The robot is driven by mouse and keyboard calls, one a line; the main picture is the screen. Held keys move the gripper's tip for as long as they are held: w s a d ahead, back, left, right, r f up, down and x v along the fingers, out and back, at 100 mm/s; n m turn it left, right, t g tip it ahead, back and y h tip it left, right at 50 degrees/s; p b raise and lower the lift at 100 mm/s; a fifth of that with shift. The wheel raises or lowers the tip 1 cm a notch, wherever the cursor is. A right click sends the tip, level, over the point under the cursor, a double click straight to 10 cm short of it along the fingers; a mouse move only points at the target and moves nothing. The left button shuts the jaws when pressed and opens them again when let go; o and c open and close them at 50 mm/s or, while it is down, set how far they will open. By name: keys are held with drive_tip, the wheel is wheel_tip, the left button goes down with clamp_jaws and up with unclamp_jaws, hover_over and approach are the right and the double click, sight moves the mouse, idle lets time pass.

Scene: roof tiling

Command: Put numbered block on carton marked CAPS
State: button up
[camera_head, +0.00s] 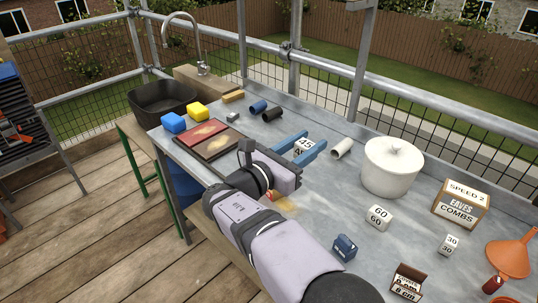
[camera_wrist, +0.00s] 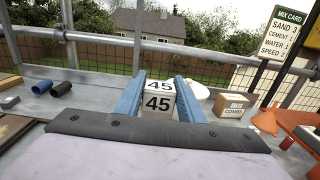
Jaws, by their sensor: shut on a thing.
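My gripper (camera_head: 312,143) is shut on a white block numbered 45 (camera_head: 304,148), its two blue fingers on either side. In the wrist view the block (camera_wrist: 158,104) sits upright between the fingers, with 45 on its top and front. Whether it touches the table is unclear. A white block numbered 60 (camera_head: 378,217) and a smaller one numbered 30 (camera_head: 449,244) stand at the right. I cannot read CAPS on any carton; a small brown box (camera_head: 407,282) at the front has text that is hard to read.
A white lidded pot (camera_head: 392,166) and a pale tube (camera_head: 342,148) stand right of my gripper. An orange funnel (camera_head: 511,256) and a dark blue object (camera_head: 345,247) are nearer. Blue and yellow blocks (camera_head: 198,112) lie at left. Bare grey tabletop lies between pot and blocks.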

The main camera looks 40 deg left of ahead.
drive_tip(key=s+a+n+g+y, duration=0.1)
drive_tip(key=s+a+n+y, duration=0.1)
drive_tip(key=a+n+y, duration=0.65)
drive_tip(key=shift+w+a+f+m+h, duration=0.2)
drive_tip(key=shift+f+m, duration=0.45)
drive_tip(key=shift+f, duration=1)
drive_tip(key=shift+s+a+f+m+h, duration=0.1)
drive_tip(key=shift+a+f+m+h, duration=0.3)
drive_tip(key=shift+f, duration=1.25)
drive_tip(key=shift+w+a+f+m+h, duration=0.1)
drive_tip(key=shift+a+f+m, duration=0.25)
drive_tip(key=shift+f+m, duration=0.95)
drive_tip(key=shift+f+n, duration=0.4)
drive_tip(key=shift+f, duration=0.1)
drive_tip(key=o, duration=1)
